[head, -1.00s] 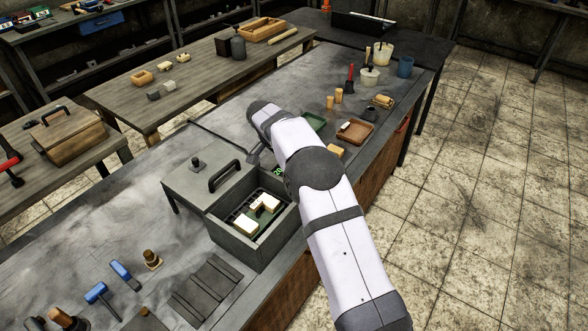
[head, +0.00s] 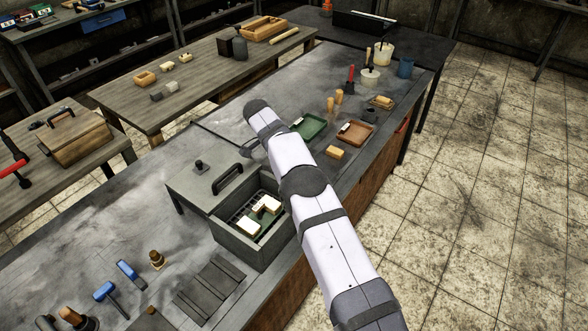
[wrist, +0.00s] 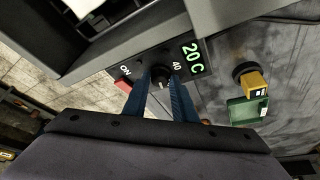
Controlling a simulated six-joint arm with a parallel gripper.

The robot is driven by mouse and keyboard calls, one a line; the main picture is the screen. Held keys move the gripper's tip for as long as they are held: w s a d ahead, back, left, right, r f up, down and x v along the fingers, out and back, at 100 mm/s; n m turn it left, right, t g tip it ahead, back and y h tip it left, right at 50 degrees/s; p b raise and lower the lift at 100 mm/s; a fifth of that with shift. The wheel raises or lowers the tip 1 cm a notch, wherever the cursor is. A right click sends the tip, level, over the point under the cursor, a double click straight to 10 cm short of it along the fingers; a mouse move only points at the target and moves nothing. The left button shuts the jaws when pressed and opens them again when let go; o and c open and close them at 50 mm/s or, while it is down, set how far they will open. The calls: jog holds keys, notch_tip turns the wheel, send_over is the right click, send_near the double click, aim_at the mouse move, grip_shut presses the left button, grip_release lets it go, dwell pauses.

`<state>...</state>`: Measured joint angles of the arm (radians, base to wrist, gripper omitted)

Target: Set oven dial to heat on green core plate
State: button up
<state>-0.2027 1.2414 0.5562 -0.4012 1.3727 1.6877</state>
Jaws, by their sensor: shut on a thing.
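The oven (head: 247,243) is a grey open-topped box on the bench, its lid off to the left. In the wrist view the black oven dial (wrist: 160,74) sits on the front panel between a red ON button (wrist: 122,85) and a green display (wrist: 193,58) reading 20 C. A "40" mark is beside the dial. My gripper (wrist: 162,84) has its blue fingers closed on the dial's sides. The arm hides gripper and dial in the head view.
A green tray (head: 295,127), a brown tray (head: 343,137) and a yellow block (head: 335,153) lie on the bench beyond my arm. The grey lid (head: 212,184) with a black handle adjoins the oven. Blue-handled tools (head: 131,270) lie in front.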

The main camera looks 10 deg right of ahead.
jog(key=o, duration=1)
jog(key=shift+o, duration=0.2)
jog(key=shift+a+r, duration=0.3)
jog(key=shift+r, duration=0.35)
jog(key=shift+p+v, duration=0.3)
jog(key=shift+v, duration=2.65)
